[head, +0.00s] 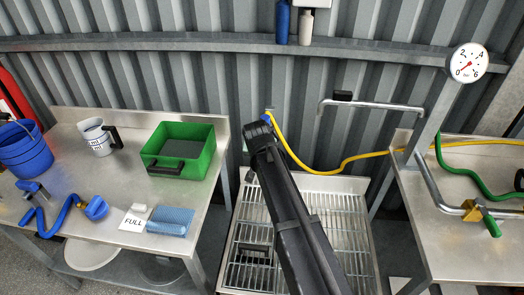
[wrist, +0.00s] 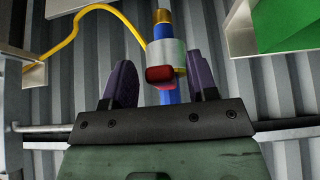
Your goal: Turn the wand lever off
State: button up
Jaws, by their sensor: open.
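In the wrist view, a wand fitting (wrist: 166,52) has a pale grey body, a brass end and a blue tube. Its red lever end (wrist: 159,75) faces the camera. My gripper (wrist: 160,62) is open, with one dark purple finger on each side of the lever; gaps show on both sides. I cannot tell whether the lever stands on or off. In the head view, a small blue part of the fitting (head: 267,114) shows at the yellow hose's end by the wall. My arm hides the gripper and lever there.
A green tote (head: 203,165), a mug (head: 94,134) and a blue bucket (head: 24,150) stand on the left table. A slatted grate (head: 345,215) lies below my arm. The yellow hose (head: 310,172) runs right along the wall. A pressure gauge (head: 467,62) stands at the right.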

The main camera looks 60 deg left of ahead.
jog(key=p+v, duration=0.5)
jog(key=v, duration=0.3)
jog(key=shift+s+r, duration=0.1)
